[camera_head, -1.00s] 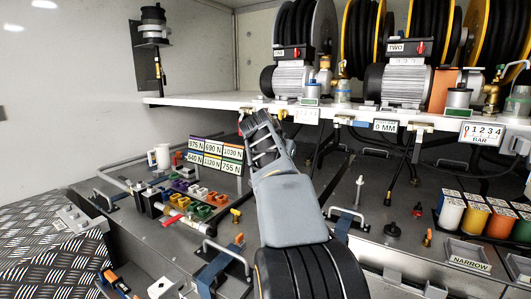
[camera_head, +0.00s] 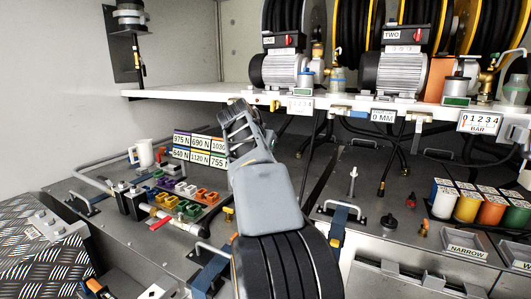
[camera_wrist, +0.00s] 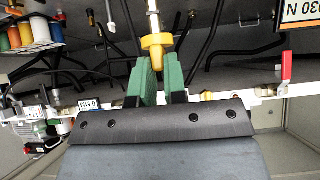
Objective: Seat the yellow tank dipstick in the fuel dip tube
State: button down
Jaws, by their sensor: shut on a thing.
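My gripper (camera_head: 238,110) is raised over the tank deck, in front of the white shelf's left part in the head view. In the wrist view its green fingers (camera_wrist: 160,78) are shut on the yellow dipstick (camera_wrist: 157,42) at its yellow collar. The dipstick's pale rod runs away from the fingers to the top edge of the wrist view, where its end is cut off. The dipstick cannot be made out in the head view, behind my gripper. A thin pale upright post (camera_head: 352,180) stands on the deck to the right; I cannot tell which fitting is the fuel dip tube.
The white shelf (camera_head: 200,93) carries pumps (camera_head: 385,85) and hose reels. Black hoses (camera_head: 392,160) hang below it. Coloured canisters (camera_head: 467,202) stand at the right.

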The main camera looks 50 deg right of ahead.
jog(key=shift+f+b, duration=2.2)
jog(key=shift+f, duration=0.35)
notch_tip(320, 180, down, 11)
jog(key=b, duration=1)
jog(key=shift+b, duration=0.35)
dwell(2.9)
jog(key=c, duration=1.1)
grip_release()
